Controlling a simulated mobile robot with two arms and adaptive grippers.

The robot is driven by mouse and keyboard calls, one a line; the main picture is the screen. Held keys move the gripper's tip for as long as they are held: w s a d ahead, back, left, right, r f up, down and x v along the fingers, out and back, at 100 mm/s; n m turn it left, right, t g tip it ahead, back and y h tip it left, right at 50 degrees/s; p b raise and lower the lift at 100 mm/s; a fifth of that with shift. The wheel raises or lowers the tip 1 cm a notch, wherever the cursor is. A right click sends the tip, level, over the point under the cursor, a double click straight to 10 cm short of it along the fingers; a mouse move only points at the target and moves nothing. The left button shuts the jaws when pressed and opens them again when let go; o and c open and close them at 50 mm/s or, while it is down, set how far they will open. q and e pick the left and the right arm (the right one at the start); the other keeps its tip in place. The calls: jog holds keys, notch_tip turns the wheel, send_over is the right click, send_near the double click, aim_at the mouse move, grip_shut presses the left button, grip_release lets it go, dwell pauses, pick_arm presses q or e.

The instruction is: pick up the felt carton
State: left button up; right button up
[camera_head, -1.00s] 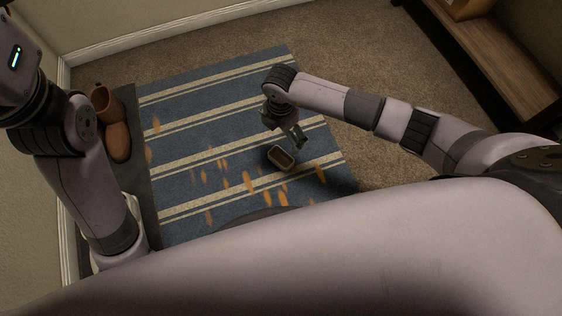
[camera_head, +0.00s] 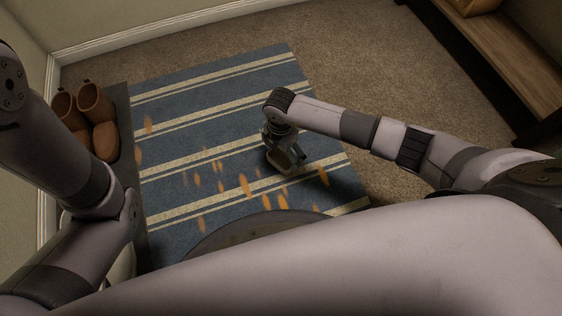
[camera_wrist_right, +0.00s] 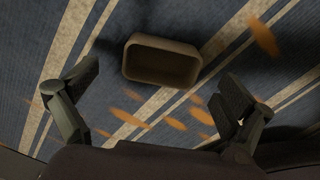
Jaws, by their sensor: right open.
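The felt carton (camera_wrist_right: 160,66) is a small brown open-topped box with rounded corners. In the right wrist view it lies on the striped rug at top centre, beyond and between the spread fingers. My right gripper (camera_wrist_right: 156,88) is open and empty, with one finger on each side and no visible contact with the carton. In the head view my right gripper (camera_head: 287,160) points down over the rug and covers most or all of the carton there. My left arm shows at the left of the head view, but its gripper is out of view.
The blue rug (camera_head: 200,120) has cream stripes and scattered orange leaf-like marks. Brown boots (camera_head: 97,105) stand on a dark mat (camera_head: 124,130) at the left. A wooden bench (camera_head: 510,55) is at the upper right. Carpet (camera_head: 370,80) around the rug is clear.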

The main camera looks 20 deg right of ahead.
aim_at(281, 163)
notch_tip(281, 163, down, 4)
jog(key=b, duration=0.3)
jog(key=shift+s+f, duration=0.15)
jog(key=shift+f, duration=0.05)
jog(key=shift+r, duration=0.1)
jog(key=shift+c, duration=0.5)
jog(key=c, duration=0.9)
jog(key=shift+r, duration=0.1)
